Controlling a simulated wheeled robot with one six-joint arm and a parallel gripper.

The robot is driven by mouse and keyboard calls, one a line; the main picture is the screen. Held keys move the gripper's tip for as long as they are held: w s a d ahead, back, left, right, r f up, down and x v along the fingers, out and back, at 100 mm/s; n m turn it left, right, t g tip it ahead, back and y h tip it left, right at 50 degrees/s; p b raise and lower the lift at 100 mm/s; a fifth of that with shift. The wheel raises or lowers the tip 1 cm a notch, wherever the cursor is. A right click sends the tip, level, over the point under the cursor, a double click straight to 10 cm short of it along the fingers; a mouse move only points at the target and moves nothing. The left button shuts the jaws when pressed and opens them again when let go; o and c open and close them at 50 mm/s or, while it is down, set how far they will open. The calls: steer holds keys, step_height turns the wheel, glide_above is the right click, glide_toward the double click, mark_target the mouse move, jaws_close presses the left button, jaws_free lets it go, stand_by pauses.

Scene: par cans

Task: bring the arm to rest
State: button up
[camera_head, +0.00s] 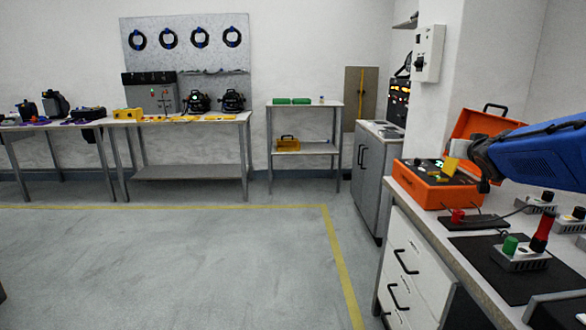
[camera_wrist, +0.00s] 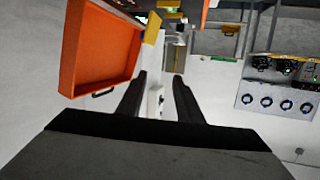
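My blue arm (camera_head: 540,155) reaches in from the right edge of the head view, above the bench on the right. Its dark end is close to an open orange case (camera_head: 432,193), and the fingers cannot be made out there. In the wrist view my gripper (camera_wrist: 159,75) shows two dark fingers standing apart with nothing held between them. The orange case also shows in the wrist view (camera_wrist: 98,50), at upper left, in a picture that is turned upside down. I cannot tell whether the arm touches the case.
The right bench (camera_head: 480,285) carries a black mat (camera_head: 485,262) and small boxes with red and green knobs (camera_head: 520,255). A grey cabinet (camera_head: 372,180) stands behind it. Tables with equipment line the back wall. The floor (camera_head: 180,260) inside the yellow line is clear.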

steer(key=s+a+f+n+g+y, duration=0.1)
steer(key=s+a+f+g, duration=0.2)
steer(key=s+a+f, duration=0.4)
steer(key=s+a+f+n+g+y, duration=0.1)
steer(key=s+a+f+g, duration=0.2)
steer(key=s, duration=1.7)
steer(key=s+a+f+n+g+y, duration=0.1)
steer(key=s+a+f+g, duration=0.3)
steer(key=s+a+f, duration=0.7)
steer(key=s+f+y, duration=0.1)
steer(key=s+f, duration=0.2)
steer(key=f, duration=0.1)
steer(key=shift+s+n, duration=0.2)
steer(key=shift+n, duration=0.1)
